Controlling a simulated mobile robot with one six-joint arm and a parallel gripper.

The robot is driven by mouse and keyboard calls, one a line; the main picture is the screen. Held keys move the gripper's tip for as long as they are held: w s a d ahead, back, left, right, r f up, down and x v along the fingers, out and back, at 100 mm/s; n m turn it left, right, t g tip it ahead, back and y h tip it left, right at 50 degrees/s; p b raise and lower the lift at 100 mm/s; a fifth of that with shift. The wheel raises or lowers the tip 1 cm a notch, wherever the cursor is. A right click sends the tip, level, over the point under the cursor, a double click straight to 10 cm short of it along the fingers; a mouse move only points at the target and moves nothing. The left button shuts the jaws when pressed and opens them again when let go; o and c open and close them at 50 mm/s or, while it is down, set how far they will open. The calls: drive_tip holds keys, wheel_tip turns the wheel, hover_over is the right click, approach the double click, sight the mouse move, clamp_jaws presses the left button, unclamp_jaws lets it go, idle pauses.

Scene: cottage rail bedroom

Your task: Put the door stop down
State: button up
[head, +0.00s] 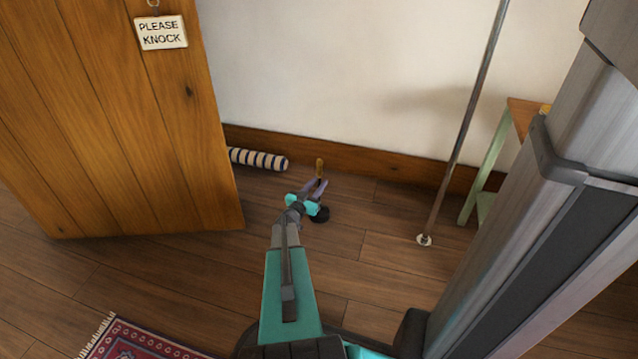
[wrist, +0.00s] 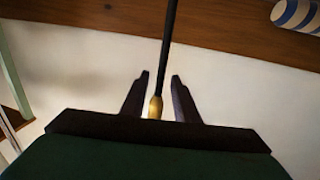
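The door stop has a brass-coloured knob (head: 320,166), a thin black rod (wrist: 168,45) and a round black base (head: 320,214). It stands upright, and its base appears to be on the floor beside the open door. My gripper (head: 316,184) is at its upper part. In the wrist view, my gripper (wrist: 160,76) has its fingers apart on either side of the rod, with visible gaps. The brass end (wrist: 155,107) shows between the fingers near the palm. In the head view my gripper hides part of the rod.
A wooden door (head: 120,120) with a hanging sign (head: 161,34) stands at left. A striped roll (head: 258,159) lies along the skirting. A metal pole (head: 464,130) and a small green-legged table (head: 482,165) are at right. A red rug (head: 135,342) lies near. Floor between is clear.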

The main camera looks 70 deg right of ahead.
drive_tip(key=w+a+p, duration=0.1)
drive_tip(key=a+p, duration=0.2)
drive_tip(key=a, duration=0.7)
drive_tip(key=shift+w+a, duration=0.25)
drive_tip(key=shift+a, duration=0.05)
drive_tip(key=shift+r, duration=0.1)
